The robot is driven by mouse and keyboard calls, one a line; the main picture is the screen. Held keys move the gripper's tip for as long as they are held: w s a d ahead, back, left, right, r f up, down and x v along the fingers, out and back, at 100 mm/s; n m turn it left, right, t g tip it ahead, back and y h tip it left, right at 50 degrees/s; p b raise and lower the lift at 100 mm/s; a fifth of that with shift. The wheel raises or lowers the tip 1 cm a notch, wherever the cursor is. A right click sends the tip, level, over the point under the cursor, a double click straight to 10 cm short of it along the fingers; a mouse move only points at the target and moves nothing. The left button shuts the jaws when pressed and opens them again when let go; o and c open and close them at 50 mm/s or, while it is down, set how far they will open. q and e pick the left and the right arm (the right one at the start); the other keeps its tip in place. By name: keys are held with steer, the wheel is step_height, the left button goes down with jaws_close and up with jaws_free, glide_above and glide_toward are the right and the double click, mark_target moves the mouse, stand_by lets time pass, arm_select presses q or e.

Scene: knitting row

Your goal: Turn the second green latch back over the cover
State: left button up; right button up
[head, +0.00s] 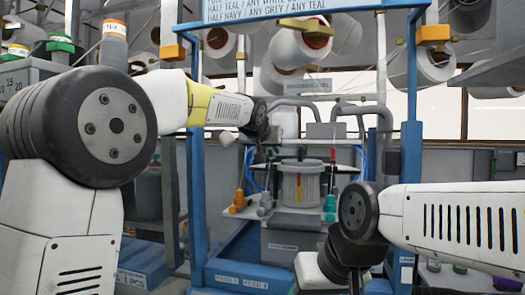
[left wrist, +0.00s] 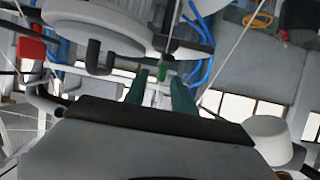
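The knitting machine's clear round cover (head: 299,186) stands in the middle of the frame. My left gripper (head: 268,165) reaches down at the cover's left side, small and partly blended with the machine. In the left wrist view its teal fingers (left wrist: 160,93) are apart. A small green piece (left wrist: 165,70) shows just beyond and between the tips; contact cannot be told. My right gripper is hidden.
Blue frame posts (head: 198,150) and (head: 411,150) flank the machine. Grey pipes (head: 360,110) and blue tubes (head: 357,160) run behind the cover. Yarn cones (head: 310,42) hang overhead. In the left wrist view, a red block (left wrist: 31,48) is at the left.

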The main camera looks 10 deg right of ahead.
arm_select(q)
steer(key=shift+w+d+f, duration=0.15)
steer(key=shift+w+f, duration=0.1)
steer(key=shift+w, duration=0.25)
steer(key=shift+c, duration=0.2)
jaws_close()
